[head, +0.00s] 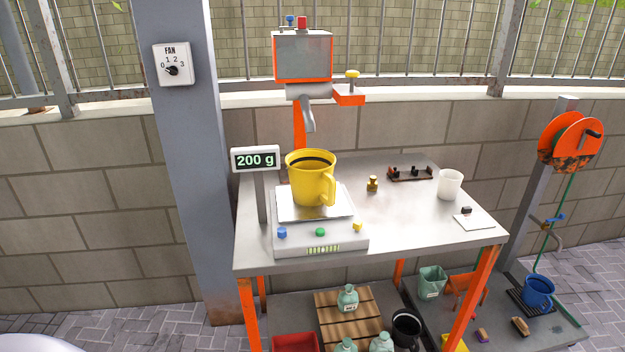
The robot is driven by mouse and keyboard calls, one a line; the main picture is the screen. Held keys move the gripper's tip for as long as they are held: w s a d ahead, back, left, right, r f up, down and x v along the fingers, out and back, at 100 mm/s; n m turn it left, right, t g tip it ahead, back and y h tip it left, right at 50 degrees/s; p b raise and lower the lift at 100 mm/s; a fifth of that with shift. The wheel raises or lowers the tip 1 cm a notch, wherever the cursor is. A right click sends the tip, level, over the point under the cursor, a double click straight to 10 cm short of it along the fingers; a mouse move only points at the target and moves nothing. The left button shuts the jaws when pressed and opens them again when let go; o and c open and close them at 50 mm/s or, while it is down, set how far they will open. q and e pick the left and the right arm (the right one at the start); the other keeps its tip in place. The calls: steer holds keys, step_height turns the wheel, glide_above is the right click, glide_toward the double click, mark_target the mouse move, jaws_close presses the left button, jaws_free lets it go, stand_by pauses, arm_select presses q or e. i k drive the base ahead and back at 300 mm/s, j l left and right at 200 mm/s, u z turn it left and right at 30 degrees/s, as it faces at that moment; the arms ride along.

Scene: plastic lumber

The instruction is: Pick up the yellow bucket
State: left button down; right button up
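The yellow bucket (312,184) looks like a jug with a side handle on its right. It stands upright on the pan (340,207) of a scale (290,244) on the metal table. Its inside looks dark; I cannot tell what it holds. The scale's display (255,160) reads 200 g. Neither of my grippers is in view.
A brass weight (372,184), a dark rack (410,174), a white cup (449,184) and a white card (474,219) are on the table (420,225). A grey hopper with a spout (308,115) stands behind the bucket. A post (192,180) rises at left.

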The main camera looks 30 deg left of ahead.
mark_target(311, 181)
steer(key=i+l, duration=0.2)
steer(key=i, duration=0.15)
steer(key=i+l, duration=0.2)
steer(key=i, duration=0.15)
steer(key=i+l+u, duration=0.15)
steer(key=u, duration=0.25)
steer(key=i+l+u, duration=0.2)
steer(key=u, duration=0.2)
